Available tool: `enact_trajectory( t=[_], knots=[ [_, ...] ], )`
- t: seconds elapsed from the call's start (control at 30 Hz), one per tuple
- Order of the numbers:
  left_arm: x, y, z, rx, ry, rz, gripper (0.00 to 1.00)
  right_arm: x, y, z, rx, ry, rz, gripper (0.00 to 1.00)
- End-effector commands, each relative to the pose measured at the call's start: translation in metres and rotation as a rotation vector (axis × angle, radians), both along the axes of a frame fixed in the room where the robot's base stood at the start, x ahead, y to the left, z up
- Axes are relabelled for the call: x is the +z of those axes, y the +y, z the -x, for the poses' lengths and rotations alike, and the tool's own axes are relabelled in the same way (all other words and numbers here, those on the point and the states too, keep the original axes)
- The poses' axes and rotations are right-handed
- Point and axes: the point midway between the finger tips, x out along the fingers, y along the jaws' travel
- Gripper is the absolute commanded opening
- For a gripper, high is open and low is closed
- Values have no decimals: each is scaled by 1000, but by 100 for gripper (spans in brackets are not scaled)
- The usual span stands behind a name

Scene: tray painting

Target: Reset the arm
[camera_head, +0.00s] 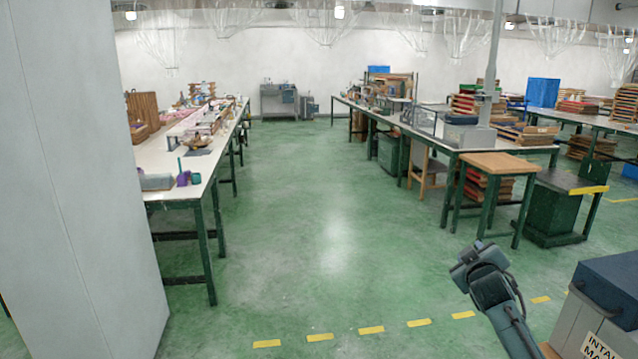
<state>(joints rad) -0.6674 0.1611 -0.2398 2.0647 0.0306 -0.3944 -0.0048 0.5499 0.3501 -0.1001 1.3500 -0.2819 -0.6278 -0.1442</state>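My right arm (510,325) comes in from the lower right and reaches up over the open floor. It ends in a dark grey-blue blocky part, my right gripper (478,260). Its fingers cannot be made out clearly, so I cannot tell whether it is open or shut. No object shows in it, and it appears apart from the tables. My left arm and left gripper are not in view.
A pale wall panel (75,190) fills the left side. A long workbench (160,155) stands behind it. Wooden-topped tables (500,162) stand at the right. A box with a dark lid (610,285) is beside my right arm. The green floor aisle (300,220) is clear.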

Motion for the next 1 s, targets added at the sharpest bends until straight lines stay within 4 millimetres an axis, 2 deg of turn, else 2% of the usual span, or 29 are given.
enact_trajectory(
  t=[0.1, 0.2, 0.23, 0.47, 0.57, 0.67, 0.8, 0.9, 1.0],
  knots=[
    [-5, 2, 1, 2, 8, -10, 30, 13, 27, -10, 110, -138, -229, 34],
    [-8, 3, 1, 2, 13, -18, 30, 28, 46, -14, 189, -250, -420, 34],
    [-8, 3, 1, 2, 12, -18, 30, 6, 53, -5, 190, -211, -409, 34],
    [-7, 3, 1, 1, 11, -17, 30, -79, 100, 50, 240, -86, -438, 34],
    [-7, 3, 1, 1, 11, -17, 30, -120, 126, 87, 264, -19, -467, 34],
    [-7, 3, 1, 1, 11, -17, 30, -162, 155, 137, 288, 57, -509, 34],
    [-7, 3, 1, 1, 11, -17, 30, -210, 197, 223, 313, 171, -590, 34],
    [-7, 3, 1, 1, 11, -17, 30, -228, 222, 282, 317, 242, -651, 34],
    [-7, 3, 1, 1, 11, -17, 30, -236, 239, 330, 314, 297, -705, 34]
  ],
)
